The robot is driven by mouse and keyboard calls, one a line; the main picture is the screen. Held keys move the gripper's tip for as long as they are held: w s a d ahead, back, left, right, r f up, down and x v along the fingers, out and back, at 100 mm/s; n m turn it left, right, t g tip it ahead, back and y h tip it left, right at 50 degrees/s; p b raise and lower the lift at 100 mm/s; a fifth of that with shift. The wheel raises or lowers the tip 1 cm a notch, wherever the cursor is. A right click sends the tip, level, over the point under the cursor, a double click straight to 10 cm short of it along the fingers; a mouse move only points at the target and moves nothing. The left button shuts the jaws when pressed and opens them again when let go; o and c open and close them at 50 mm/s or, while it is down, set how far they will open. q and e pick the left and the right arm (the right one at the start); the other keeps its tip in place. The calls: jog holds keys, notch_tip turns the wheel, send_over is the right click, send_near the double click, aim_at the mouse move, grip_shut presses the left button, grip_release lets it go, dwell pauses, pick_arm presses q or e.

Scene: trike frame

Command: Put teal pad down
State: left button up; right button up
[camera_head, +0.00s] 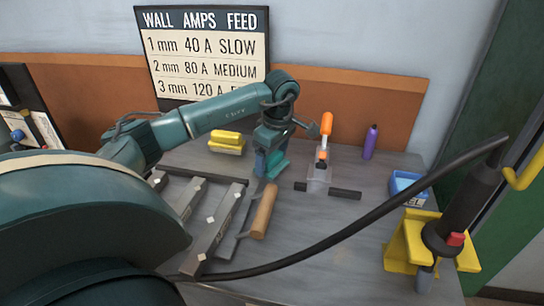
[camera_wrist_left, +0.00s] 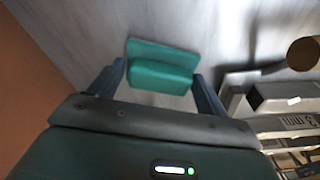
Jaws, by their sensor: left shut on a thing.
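The teal pad (camera_head: 277,163) is between the fingers of my left gripper (camera_head: 266,166), low over the grey table behind the wooden-handled tool. In the left wrist view the teal pad (camera_wrist_left: 162,66) sits between the two fingertips of my left gripper (camera_wrist_left: 160,72), with bare table around it. The gripper is shut on the pad. I cannot tell whether the pad's underside touches the table. My right gripper is in neither view.
A wooden-handled tool (camera_head: 263,211) and grey metal bars (camera_head: 213,229) lie in front. Yellow blocks (camera_head: 227,142) stand left behind the gripper. An orange-handled tool in a clear holder (camera_head: 320,176), a purple bottle (camera_head: 370,142) and a black torch (camera_head: 466,205) with its cable are right.

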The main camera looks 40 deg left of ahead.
aim_at(277, 158)
pick_arm(q)
jog(key=o, duration=0.6)
jog(key=shift+f, duration=0.1)
jog(key=o, duration=0.5)
jog(key=shift+c, duration=0.2)
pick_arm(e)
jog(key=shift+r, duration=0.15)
pick_arm(q)
jog(key=shift+r, duration=0.35)
notch_tip(277, 158, up, 12)
jog(key=d+p, duration=0.1)
jog(key=p, duration=0.1)
jog(key=shift+d+f, duration=0.2)
jog(key=shift+f, duration=0.05)
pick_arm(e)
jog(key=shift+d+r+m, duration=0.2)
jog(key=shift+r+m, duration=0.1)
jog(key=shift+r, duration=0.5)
pick_arm(q)
jog(key=shift+w, duration=0.1)
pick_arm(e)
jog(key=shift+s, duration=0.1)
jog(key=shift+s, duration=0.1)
